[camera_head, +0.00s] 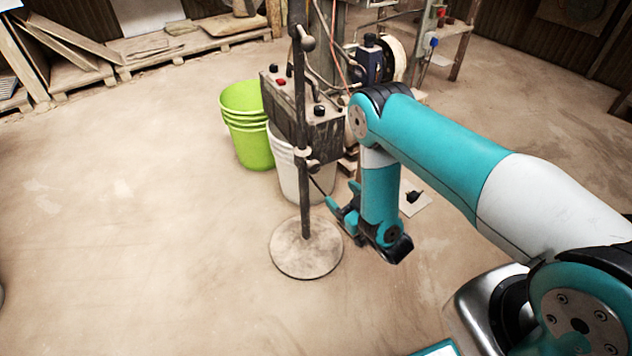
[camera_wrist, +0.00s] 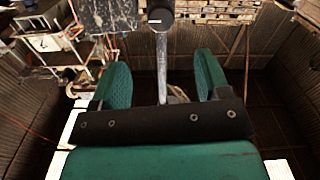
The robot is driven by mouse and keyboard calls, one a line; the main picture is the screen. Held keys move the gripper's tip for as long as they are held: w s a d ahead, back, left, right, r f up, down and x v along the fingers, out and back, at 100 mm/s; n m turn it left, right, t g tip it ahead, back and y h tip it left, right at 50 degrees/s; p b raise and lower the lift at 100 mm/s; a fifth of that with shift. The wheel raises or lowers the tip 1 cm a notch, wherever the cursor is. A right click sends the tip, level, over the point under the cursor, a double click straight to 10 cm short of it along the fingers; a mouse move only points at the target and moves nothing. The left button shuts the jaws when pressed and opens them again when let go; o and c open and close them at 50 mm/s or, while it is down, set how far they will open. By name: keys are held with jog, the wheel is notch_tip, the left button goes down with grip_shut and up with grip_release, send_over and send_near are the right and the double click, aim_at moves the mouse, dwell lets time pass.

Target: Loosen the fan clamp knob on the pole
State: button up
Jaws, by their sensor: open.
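The dark upright pole (camera_head: 304,195) stands on a round base plate (camera_head: 306,262) in the head view. A clamp with a small knob (camera_head: 305,156) sits about midway up the visible pole, and another clamp fitting (camera_head: 302,38) is near the top. I cannot tell which one is the fan's; no fan on this pole shows. My gripper (camera_head: 342,196) is low, just right of the pole and below the middle clamp. In the wrist view my gripper (camera_wrist: 162,68) is open, with a grey rod (camera_wrist: 161,68) showing between its fingers and a dark knob-like part (camera_wrist: 160,15) above.
Behind the pole are a grey control box (camera_head: 305,115) with buttons, lime green buckets (camera_head: 246,125) and a white bucket (camera_head: 287,170). Pallets with boards (camera_head: 190,40) lie at the back left. The floor left of the pole is clear.

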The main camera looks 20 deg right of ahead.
aim_at(316, 169)
jog(key=b, duration=0.2)
jog(key=shift+w+a+f+b, duration=0.1)
jog(key=shift+f+b, duration=0.2)
jog(key=shift+f, duration=0.05)
jog(key=x, duration=0.5)
jog(key=b+x, duration=0.1)
jog(key=x, duration=0.4)
jog(key=shift+r+b, duration=0.2)
jog(key=shift+b, duration=0.1)
jog(key=shift+x, duration=0.8)
jog(key=shift+r, duration=0.15)
jog(key=c, duration=0.9)
jog(key=shift+c, duration=0.2)
